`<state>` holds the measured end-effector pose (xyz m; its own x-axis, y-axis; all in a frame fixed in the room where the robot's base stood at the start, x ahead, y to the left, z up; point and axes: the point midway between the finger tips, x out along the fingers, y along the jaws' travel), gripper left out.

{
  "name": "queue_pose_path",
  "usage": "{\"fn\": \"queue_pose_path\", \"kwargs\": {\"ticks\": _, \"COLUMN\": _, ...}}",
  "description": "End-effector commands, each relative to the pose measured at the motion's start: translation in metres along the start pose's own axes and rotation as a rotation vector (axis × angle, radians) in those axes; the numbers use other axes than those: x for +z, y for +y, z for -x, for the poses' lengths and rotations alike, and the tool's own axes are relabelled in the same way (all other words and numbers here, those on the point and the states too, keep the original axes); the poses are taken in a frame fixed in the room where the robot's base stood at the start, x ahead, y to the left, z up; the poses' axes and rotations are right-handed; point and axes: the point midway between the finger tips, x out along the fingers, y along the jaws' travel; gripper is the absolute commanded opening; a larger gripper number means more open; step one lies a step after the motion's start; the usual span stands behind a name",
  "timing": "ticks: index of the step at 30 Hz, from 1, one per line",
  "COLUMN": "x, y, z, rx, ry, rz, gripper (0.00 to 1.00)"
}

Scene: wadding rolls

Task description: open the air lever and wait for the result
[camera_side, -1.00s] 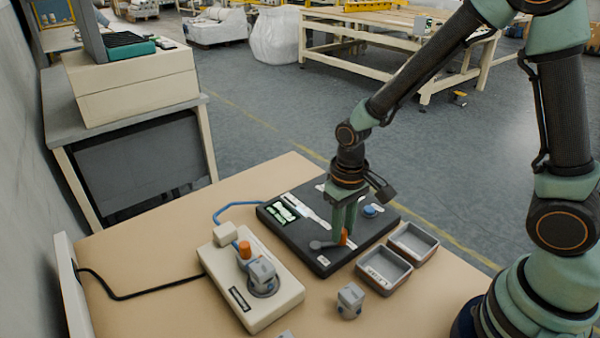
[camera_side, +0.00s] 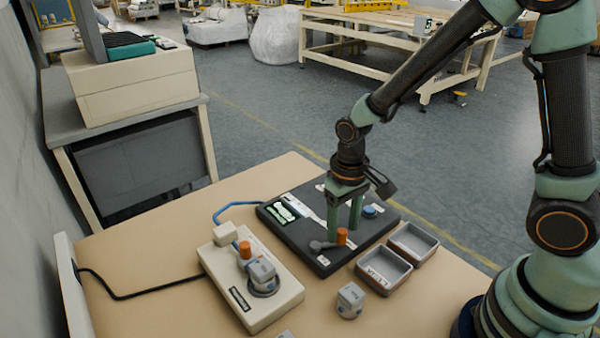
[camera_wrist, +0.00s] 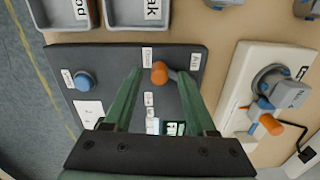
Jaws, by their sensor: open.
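The air lever, a grey arm with an orange knob (camera_side: 342,236), lies on the black panel (camera_side: 300,240). In the wrist view its knob (camera_wrist: 159,72) points left, toward a small label, away from the label "Air" at its right. My gripper (camera_side: 345,233) is open and low over the panel. In the wrist view its fingertips (camera_wrist: 160,76) stand apart on either side of the knob, with gaps. The lever's pivot is partly hidden by the right finger there. A green-lit display (camera_wrist: 174,128) shows on the panel, partly blocked by my gripper; its text is too small to read.
A cream test block (camera_side: 275,295) holds a grey part (camera_side: 262,270) and a second orange-knobbed lever (camera_side: 245,250). Two grey trays (camera_side: 385,270) stand right, one reading "LEAK". A loose grey part (camera_side: 350,298) stands in front.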

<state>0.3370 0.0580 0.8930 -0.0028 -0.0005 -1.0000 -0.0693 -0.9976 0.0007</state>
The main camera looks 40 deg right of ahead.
Motion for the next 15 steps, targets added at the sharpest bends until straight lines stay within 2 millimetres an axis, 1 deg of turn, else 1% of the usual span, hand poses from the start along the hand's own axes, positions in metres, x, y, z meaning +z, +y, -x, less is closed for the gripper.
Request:
{"fn": "queue_pose_path", "kwargs": {"ticks": 5, "x": -0.002, "y": -0.001, "z": 0.03, "rx": -0.002, "ry": 0.009, "rz": 0.0, "gripper": 0.57}}
{"fn": "queue_pose_path", "kwargs": {"ticks": 12, "x": -0.002, "y": -0.001, "z": 0.079, "rx": -0.002, "ry": 0.009, "rz": 0.0, "gripper": 0.57}}
{"fn": "queue_pose_path", "kwargs": {"ticks": 15, "x": -0.001, "y": -0.001, "z": 0.095, "rx": -0.002, "ry": 0.007, "rz": 0.0, "gripper": 0.57}}
